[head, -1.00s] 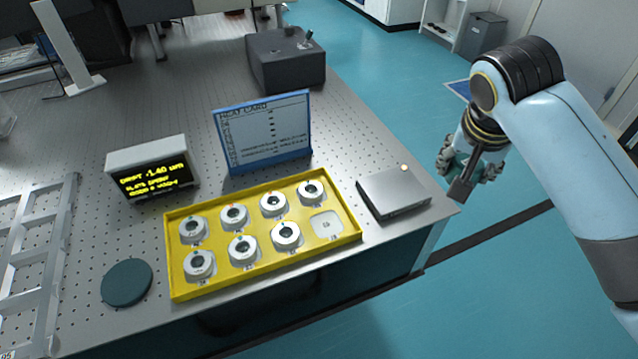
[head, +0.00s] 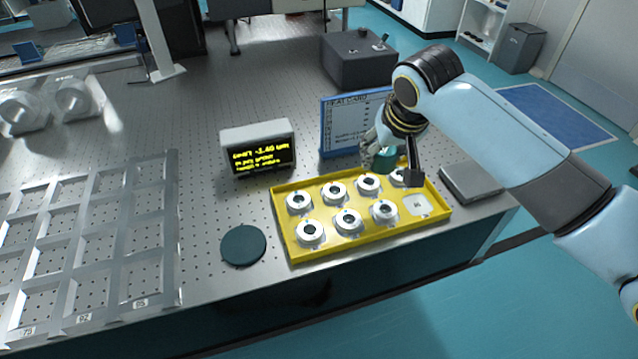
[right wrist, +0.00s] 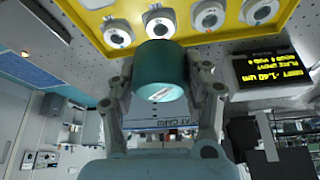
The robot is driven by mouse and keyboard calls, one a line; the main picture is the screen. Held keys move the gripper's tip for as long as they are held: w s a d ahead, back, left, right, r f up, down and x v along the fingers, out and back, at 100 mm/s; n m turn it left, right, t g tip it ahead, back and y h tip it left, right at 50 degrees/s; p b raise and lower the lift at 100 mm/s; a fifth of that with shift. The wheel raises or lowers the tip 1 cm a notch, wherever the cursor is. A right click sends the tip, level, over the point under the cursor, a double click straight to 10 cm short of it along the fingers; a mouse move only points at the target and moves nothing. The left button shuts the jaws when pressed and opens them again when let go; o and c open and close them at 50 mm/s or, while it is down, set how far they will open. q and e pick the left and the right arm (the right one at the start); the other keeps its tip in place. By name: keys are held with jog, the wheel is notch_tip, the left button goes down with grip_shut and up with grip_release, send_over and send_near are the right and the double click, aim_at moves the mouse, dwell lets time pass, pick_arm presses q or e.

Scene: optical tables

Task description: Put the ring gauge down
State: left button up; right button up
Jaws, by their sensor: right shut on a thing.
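My right gripper (head: 392,162) is shut on a teal cylinder (head: 385,159), held above the far edge of the yellow tray. The right wrist view shows the cylinder (right wrist: 160,72) between the two fingers, with a pale patch on its near end; I cannot tell if this is the ring gauge. The yellow tray (head: 281,229) holds several white rings with dark centres, such as the front-left ring (head: 310,241). One ring is partly hidden by my gripper. My left gripper is not in view.
A dark round pad (head: 243,245) lies left of the tray. A display (head: 258,153) and a blue-framed card (head: 340,128) stand behind it. A flat grey box (head: 472,182) is to the right, and a metal rack (head: 90,255) to the left. Bare table lies around the pad.

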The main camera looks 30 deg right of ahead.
send_over(334, 185)
jog(key=s, duration=0.1)
jog(key=f, duration=0.5)
jog(key=shift+s+a, duration=0.15)
jog(key=shift+a, duration=0.15)
jog(key=shift+f, duration=2.15)
jog(key=o, duration=1.5)
jog(key=shift+f, duration=0.1)
jog(key=shift+c, duration=0.2)
jog(key=p+v, duration=0.1)
jog(key=v, duration=1.1)
